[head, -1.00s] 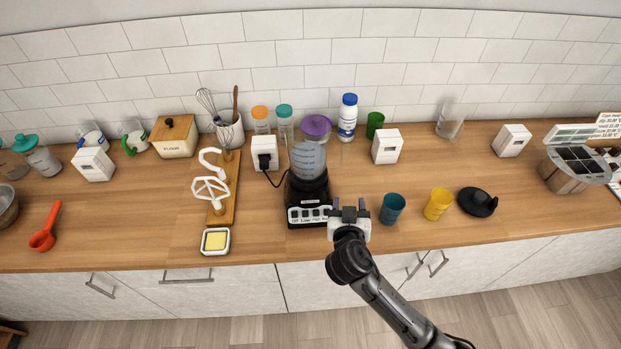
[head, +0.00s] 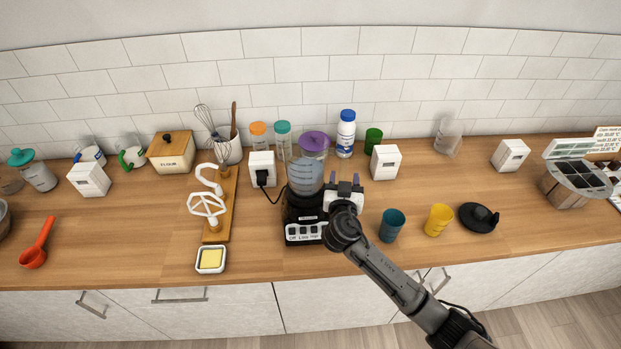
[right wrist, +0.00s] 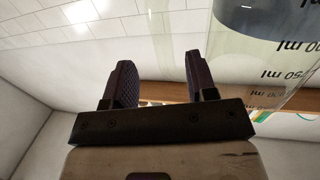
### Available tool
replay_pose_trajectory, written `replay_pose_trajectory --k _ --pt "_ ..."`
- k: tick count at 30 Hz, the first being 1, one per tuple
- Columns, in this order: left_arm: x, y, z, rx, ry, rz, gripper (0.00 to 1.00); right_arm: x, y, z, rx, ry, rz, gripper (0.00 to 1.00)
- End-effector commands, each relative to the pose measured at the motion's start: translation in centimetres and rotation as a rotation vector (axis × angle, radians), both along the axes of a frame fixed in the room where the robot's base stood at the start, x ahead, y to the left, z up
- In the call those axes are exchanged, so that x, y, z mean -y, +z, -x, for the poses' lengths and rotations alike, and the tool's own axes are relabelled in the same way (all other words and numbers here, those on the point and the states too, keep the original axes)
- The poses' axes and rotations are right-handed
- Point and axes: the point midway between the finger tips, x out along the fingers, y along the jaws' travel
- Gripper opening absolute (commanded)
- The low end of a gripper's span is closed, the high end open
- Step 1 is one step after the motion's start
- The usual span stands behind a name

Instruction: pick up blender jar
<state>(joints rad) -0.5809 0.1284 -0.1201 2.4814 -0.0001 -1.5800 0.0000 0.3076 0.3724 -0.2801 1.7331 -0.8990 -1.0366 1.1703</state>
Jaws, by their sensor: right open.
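The blender jar (head: 305,172) is clear with dark volume marks and stands on the black blender base (head: 304,213) at the middle of the counter. My right gripper (head: 345,184) is just right of the jar and the base, its fingers pointing toward the wall. It is open, with nothing between its fingers. In the right wrist view the two dark fingers (right wrist: 157,85) stand apart, and the jar (right wrist: 275,60) with its ml marks is to their right, outside the fingers. My left gripper is not in view.
A purple-lidded container (head: 315,143) is behind the jar. A white box (head: 385,162) stands right of the gripper. A blue cup (head: 392,226), a yellow cup (head: 438,220) and a black lid (head: 478,217) lie to the right. A plugged socket box (head: 262,169) is left of the jar.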

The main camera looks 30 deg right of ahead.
Motion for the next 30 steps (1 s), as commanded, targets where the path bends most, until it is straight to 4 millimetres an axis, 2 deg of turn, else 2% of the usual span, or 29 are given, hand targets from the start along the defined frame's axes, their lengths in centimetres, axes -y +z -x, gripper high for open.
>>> replay_pose_trajectory --k 12,22,23,30 --pt "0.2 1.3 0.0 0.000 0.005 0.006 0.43 2.5 0.0 -3.9 0.001 0.000 0.002 0.52" --pt "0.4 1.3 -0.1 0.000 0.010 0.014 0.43 2.8 -0.1 -4.2 0.000 0.000 0.001 0.52" --pt "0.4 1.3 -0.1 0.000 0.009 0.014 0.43 2.8 -0.1 -4.2 0.000 0.000 0.001 0.51" --pt "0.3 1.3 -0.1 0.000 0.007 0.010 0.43 2.7 -0.1 -4.2 -0.001 0.000 0.001 0.28"
